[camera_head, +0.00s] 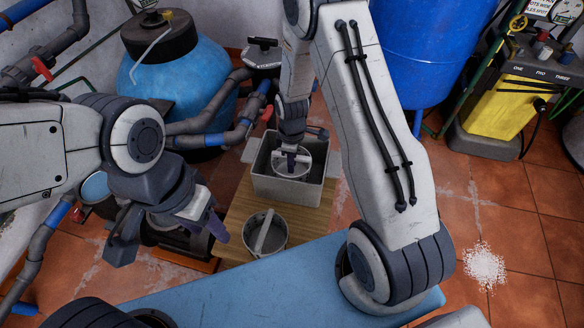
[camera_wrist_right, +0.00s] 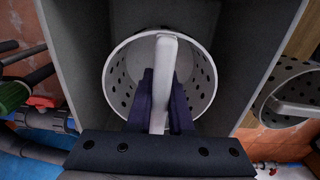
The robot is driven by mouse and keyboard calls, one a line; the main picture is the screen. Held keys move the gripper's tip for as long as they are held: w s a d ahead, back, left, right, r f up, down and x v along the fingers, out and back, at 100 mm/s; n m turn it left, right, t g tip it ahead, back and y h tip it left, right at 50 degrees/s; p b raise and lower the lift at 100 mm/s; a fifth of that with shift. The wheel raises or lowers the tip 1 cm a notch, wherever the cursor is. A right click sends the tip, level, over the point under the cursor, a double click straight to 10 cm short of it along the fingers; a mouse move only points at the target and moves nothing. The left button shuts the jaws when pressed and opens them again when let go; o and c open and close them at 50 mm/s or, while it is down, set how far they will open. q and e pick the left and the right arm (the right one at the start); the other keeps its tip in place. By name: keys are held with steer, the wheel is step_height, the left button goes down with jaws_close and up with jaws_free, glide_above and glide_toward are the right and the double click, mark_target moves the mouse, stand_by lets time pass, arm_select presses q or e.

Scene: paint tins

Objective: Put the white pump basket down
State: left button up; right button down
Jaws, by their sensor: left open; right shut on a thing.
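The white pump basket (camera_head: 291,163) is a round, perforated cup with a bar handle. It is inside the grey rectangular tub (camera_head: 285,190) in the head view. My right gripper (camera_head: 291,155) reaches down into the tub and is shut on the handle. The right wrist view shows the basket (camera_wrist_right: 118,85) with its handle (camera_wrist_right: 163,75) between the purple fingers; the tub walls surround it. Whether its base touches the tub floor is hidden. My left gripper (camera_head: 208,217) is open and empty, left of the table.
A second perforated basket (camera_head: 265,236) stands on the wooden table (camera_head: 237,215) in front of the tub, outside it. A blue tank (camera_head: 180,75) and pipes stand behind left, a blue barrel (camera_head: 425,50) behind right. White powder (camera_head: 484,266) lies on the tiles.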

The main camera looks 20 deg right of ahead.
step_height(320, 180, down, 2)
steer(key=shift+f, duration=0.1)
steer(key=c, duration=1.2)
jaws_free()
steer(key=shift+f, duration=0.1)
steer(key=shift+c, duration=0.2)
steer(key=o, duration=0.4)
